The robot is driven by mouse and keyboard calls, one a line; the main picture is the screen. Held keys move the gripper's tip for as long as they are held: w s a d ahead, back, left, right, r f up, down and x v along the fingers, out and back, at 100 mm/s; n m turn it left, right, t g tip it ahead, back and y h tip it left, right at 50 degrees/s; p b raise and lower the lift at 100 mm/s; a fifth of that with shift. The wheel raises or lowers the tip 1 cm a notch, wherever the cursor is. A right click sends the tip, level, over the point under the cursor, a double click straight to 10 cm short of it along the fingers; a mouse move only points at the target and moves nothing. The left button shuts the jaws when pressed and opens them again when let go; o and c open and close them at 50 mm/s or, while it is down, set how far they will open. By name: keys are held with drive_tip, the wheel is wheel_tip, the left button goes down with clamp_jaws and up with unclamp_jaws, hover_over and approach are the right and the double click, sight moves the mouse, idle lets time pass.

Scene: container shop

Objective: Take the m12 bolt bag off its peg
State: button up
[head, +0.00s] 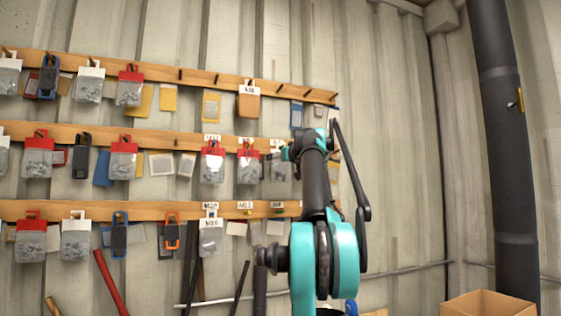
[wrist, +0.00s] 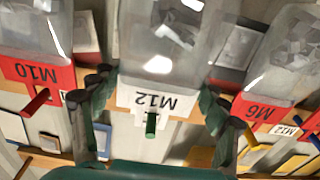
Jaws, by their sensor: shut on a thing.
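The M12 bolt bag (wrist: 160,68) is a clear bag with a white header, seen upside down in the middle of the wrist view. In the head view it hangs on the middle rail (head: 280,170), partly behind my arm. A green peg (wrist: 151,126) shows at its header, so the bag is still around the peg. My gripper (wrist: 152,96) is shut on the header, with a finger at each side edge. In the head view my gripper (head: 288,152) is at the rail, its fingertips hard to make out.
In the wrist view, a red-topped M10 bag (wrist: 30,45) hangs close on the left and a red-topped M6 bag (wrist: 270,70) close on the right. Wooden rails (head: 150,212) carry several more bags. An open cardboard box (head: 488,304) stands lower right.

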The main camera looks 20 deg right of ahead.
drive_tip(key=s, duration=0.4)
drive_tip(key=shift+r, duration=0.25)
drive_tip(key=shift+s, duration=0.2)
idle(0.3)
drive_tip(key=shift+s, duration=2.35)
